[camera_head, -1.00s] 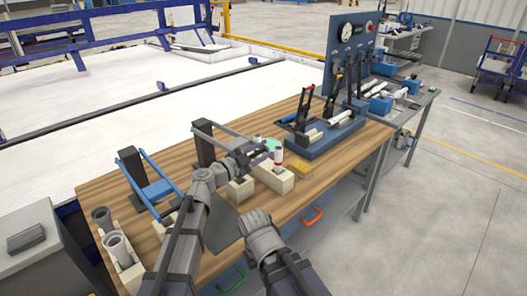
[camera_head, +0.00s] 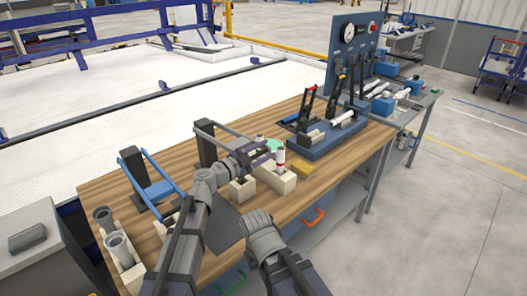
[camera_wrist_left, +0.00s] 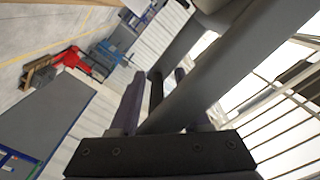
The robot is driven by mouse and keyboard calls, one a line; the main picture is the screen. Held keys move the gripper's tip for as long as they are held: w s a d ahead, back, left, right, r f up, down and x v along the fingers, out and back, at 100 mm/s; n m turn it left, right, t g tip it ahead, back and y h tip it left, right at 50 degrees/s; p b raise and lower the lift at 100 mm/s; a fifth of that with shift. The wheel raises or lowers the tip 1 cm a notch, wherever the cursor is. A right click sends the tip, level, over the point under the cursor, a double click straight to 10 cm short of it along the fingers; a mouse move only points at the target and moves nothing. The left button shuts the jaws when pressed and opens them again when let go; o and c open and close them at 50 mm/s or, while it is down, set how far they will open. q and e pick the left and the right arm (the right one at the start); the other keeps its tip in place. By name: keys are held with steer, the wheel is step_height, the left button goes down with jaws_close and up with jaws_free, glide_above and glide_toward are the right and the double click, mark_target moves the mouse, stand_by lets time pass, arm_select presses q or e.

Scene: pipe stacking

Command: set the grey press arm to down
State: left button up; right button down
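The grey press arm (camera_head: 226,130) runs from a black post (camera_head: 206,150) on the wooden bench, sloping slightly down to the right. In the left wrist view a thick grey bar crosses diagonally in front of the fingers (camera_wrist_left: 156,92). The fingers stand apart, with a narrow dark bar between them and light gaps showing beside it. A firm hold is not visible. My right gripper (camera_head: 260,225) hangs over the bench's front edge; its fingertips are unclear.
A blue press arm (camera_head: 160,190) on another black post stands to the left. Grey pipe cups (camera_head: 118,245) are at the near left. A blue fixture with levers (camera_head: 325,140) occupies the right end.

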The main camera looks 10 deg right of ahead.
arm_select(q)
step_height(320, 180, up, 10)
steer(key=p, duration=1)
